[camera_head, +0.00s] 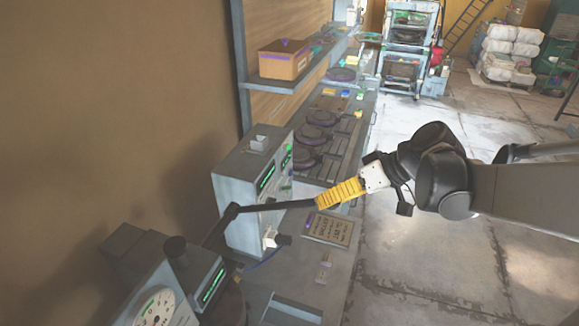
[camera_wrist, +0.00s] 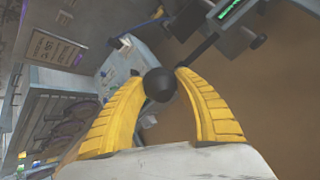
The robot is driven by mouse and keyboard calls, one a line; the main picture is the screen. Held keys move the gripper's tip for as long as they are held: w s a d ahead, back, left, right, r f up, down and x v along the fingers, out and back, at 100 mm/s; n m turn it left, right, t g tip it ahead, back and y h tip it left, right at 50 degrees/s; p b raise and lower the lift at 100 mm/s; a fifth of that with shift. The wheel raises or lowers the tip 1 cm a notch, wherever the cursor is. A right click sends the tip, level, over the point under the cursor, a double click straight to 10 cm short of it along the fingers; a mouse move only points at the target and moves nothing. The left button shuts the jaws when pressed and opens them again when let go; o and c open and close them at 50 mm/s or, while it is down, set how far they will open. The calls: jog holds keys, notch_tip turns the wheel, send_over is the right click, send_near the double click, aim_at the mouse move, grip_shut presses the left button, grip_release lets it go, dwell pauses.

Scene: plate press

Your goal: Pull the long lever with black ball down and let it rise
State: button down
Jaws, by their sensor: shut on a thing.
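The long lever (camera_head: 275,206) is a dark rod that reaches right from a pivot on the press, roughly level in the head view. Its black ball (camera_wrist: 160,85) sits between the two yellow fingers in the wrist view, with the rod (camera_wrist: 205,45) running up and right behind it. My gripper (camera_head: 320,202) is shut on the ball at the rod's right end. The fingers hide the ball in the head view.
The press with a round dial (camera_head: 157,310) stands at lower left. A grey control box (camera_head: 240,190) with a green display is just behind the lever. A sign plate (camera_head: 328,229) lies on the bench. The floor at right is open.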

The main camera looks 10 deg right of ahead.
notch_tip(320, 180, down, 10)
jog(key=s+d+t+y+b, duration=0.1)
jog(key=d+y+b, duration=0.1)
jog(key=b, duration=0.5)
jog(key=shift+s+d+r+b, duration=0.2)
jog(key=shift+s+r+b, duration=0.1)
jog(key=shift+b, duration=0.1)
jog(key=c, duration=0.9)
grip_release()
jog(key=v, duration=1.2)
